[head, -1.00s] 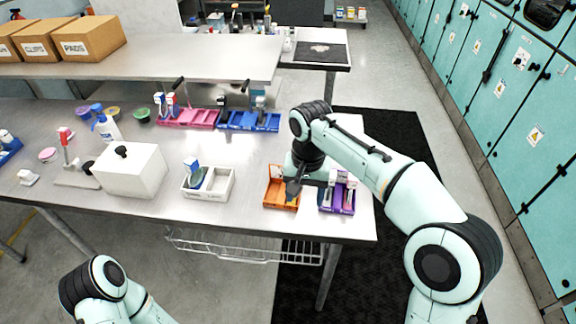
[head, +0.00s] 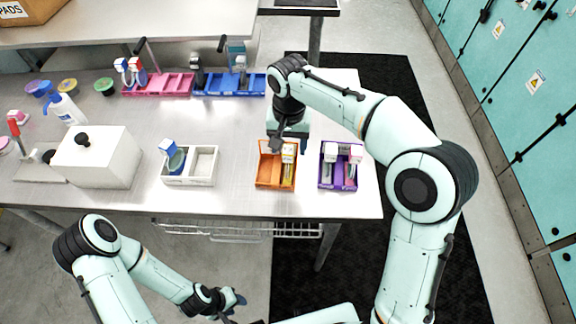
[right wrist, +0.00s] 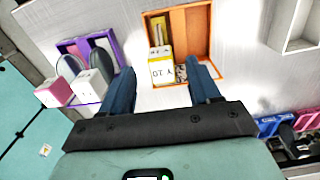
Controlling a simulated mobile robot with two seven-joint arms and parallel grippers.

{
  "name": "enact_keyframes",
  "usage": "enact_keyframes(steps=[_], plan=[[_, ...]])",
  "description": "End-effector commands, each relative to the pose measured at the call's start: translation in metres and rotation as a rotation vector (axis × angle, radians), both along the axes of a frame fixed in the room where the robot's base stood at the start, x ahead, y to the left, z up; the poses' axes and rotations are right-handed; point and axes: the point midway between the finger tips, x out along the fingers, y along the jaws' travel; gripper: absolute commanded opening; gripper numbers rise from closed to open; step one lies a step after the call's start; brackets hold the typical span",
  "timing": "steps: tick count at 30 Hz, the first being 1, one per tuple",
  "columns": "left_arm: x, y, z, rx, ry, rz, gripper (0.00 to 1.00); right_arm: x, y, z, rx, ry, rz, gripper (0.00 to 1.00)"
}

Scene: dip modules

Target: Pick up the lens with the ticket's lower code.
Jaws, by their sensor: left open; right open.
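An orange tray (head: 263,176) holds a lens module with a white-and-yellow head (head: 289,152). In the right wrist view this head (right wrist: 161,70) carries a small printed label that seems to read "Y 20". A purple tray (head: 326,180) to its right holds modules with a pink-and-white head (head: 330,152) and a white head (head: 355,153). My right gripper (head: 280,143) is open and empty at the orange tray's back edge; in its wrist view the fingers (right wrist: 160,80) point towards the white-and-yellow head. My left gripper (head: 238,302) is open, in front of the table. I cannot identify the ticket.
A white two-part tray (head: 205,166) holds a module with a blue head. A white box with a black knob (head: 97,160) stands left of it. Pink (head: 160,88) and blue (head: 228,87) racks with modules stand behind. The table between the racks and front trays is mostly clear.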

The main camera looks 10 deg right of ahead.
Motion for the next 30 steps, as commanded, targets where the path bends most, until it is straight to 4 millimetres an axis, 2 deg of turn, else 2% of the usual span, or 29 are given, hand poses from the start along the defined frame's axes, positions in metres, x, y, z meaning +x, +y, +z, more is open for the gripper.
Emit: enact_keyframes(steps=[5, 12, 15, 23, 28, 30], plan=[[-0.001, 0.0, -0.001, 0.0, 0.0, 0.0, 0.43, 0.0, 0.0, -0.011, 0.0, 0.001, 0.0, 0.62], [-0.004, 0.0, -0.005, 0.0, 0.003, 0.0, 0.43, 0.001, 0.0, -0.047, -0.001, 0.003, 0.001, 0.62], [-0.005, 0.0, -0.006, 0.0, 0.004, 0.0, 0.43, 0.001, 0.001, -0.055, 0.0, 0.001, 0.001, 0.62], [-0.004, 0.0, -0.006, 0.0, 0.004, 0.0, 0.43, 0.002, 0.001, -0.057, 0.001, -0.001, 0.001, 0.62], [-0.004, 0.0, -0.006, 0.0, 0.004, 0.0, 0.43, 0.002, 0.001, -0.057, 0.001, -0.001, 0.001, 0.06], [-0.004, 0.0, -0.006, 0.0, 0.004, 0.0, 0.43, 0.002, 0.001, -0.056, 0.0, -0.002, 0.001, 0.06]])
